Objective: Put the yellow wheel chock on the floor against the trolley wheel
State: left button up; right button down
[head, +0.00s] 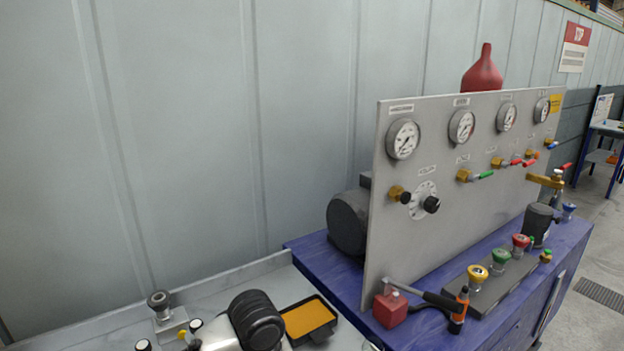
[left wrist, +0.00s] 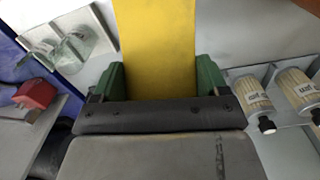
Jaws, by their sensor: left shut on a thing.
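In the left wrist view my left gripper (left wrist: 161,80) is shut, its green finger pads on either side of a flat yellow piece, the wheel chock (left wrist: 157,35). The chock runs up out of the top of that view, so its far end is hidden. I cannot make out the chock or this gripper in the head view. A blue trolley (head: 530,252) with an upright grey gauge panel (head: 425,220) stands at right in the head view. Its wheels and the floor against them are not visible. My right gripper is in neither view.
A grey bench (head: 110,335) holds an orange-filled tray (head: 308,318). Cylindrical filters (left wrist: 250,92) show at right in the wrist view. Clear floor (head: 590,320) lies far right.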

pick_arm(q)
jog(key=s+a+r+m, duration=0.2)
jog(key=s+a+m, duration=0.2)
jog(key=s+a, duration=0.6)
jog(key=shift+a+m, duration=0.4)
jog(key=shift+w+r, duration=0.1)
